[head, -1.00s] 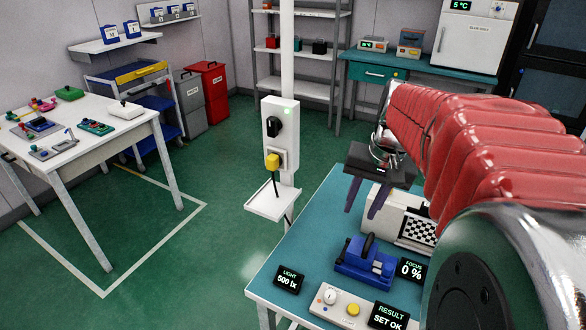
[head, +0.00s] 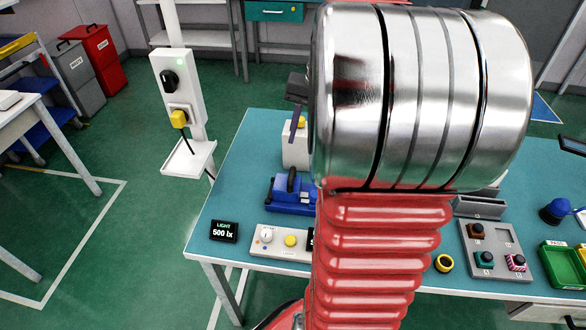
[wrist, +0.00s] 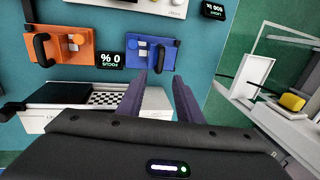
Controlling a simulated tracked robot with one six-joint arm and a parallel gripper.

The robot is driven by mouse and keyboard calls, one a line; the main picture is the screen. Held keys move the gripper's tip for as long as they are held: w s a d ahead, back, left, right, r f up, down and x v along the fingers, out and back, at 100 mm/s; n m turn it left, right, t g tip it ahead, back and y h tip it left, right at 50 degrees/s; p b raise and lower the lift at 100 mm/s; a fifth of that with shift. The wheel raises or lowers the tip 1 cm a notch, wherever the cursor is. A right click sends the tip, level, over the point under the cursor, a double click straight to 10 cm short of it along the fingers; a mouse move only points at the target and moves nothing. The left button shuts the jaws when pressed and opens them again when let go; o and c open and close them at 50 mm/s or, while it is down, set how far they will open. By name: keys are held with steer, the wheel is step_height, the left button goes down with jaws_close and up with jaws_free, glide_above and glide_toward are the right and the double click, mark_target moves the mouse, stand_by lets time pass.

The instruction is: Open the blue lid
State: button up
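The blue unit (head: 292,200) stands on the teal table, left of my arm in the head view. It has a black upright handle (head: 291,180) and its right part is hidden by my arm. In the wrist view the blue unit (wrist: 143,50) lies just beyond my fingertips, and its lid appears down. My gripper (wrist: 160,80) is open, with two dark purple fingers apart and nothing between them. The fingertips look close to the blue unit's near edge, but I cannot tell whether they touch. In the head view most of my gripper is hidden behind my arm.
An orange unit (wrist: 60,45) with a black handle sits left of the blue one. A checkered target (wrist: 104,99) lies nearer. A button panel (head: 285,240) and light display (head: 224,231) stand at the table's front left. A charging post (head: 180,85) stands beyond the table's left edge.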

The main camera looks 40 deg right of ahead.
mark_target(293, 173)
steer(key=f, duration=0.4)
steer(key=w+a+f, duration=0.1)
steer(key=f, duration=0.3)
steer(key=w+f, duration=0.1)
steer(key=f, duration=0.3)
steer(key=shift+a+f, duration=0.1)
steer(key=shift+a, duration=0.15)
steer(key=shift+c, duration=0.3)
jaws_close()
steer(key=shift+a, duration=0.1)
